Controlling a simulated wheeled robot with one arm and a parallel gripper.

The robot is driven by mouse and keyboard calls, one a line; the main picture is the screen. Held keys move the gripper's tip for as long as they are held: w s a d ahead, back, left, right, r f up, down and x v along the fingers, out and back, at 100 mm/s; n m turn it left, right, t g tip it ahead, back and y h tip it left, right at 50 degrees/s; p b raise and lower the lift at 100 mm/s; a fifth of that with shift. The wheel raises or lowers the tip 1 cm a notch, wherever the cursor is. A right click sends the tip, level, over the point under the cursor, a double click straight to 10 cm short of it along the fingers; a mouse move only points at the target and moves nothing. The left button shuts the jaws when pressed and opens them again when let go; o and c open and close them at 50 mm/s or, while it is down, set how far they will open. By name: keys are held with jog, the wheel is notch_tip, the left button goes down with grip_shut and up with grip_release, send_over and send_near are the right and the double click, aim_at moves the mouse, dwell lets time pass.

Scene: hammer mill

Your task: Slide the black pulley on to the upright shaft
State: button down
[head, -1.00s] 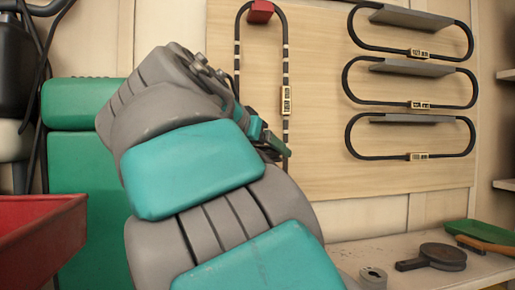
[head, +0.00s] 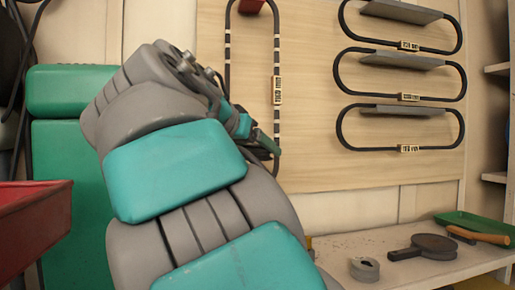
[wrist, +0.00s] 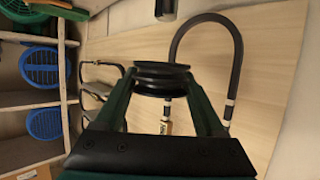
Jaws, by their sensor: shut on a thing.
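In the wrist view my gripper (wrist: 163,88) is shut on the black pulley (wrist: 162,76), a grooved wheel held between the two dark green fingertips. A short dark cylinder with a pale end (wrist: 166,9) shows at the top edge of the wrist view, apart from the pulley; I cannot tell whether it is the upright shaft. In the head view my gripper (head: 264,142) is beyond my arm, in front of the wooden board, and the pulley cannot be made out clearly there. No upright shaft is clearly seen in the head view.
Black belts (head: 400,98) hang on the wooden board (head: 310,120). A red bin (head: 35,225) stands at left.

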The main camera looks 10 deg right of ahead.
jog(key=shift+f+b, duration=1.25)
jog(key=shift+f, duration=0.45)
jog(key=shift+f+b, duration=2.1)
jog(key=shift+b, duration=0.25)
dwell(0.7)
grip_release()
jog(key=shift+s, duration=0.1)
jog(key=v, duration=0.7)
jog(key=shift+s+a+r+p, duration=0.2)
jog(key=shift+a+p, duration=0.05)
jog(key=shift+p, duration=0.1)
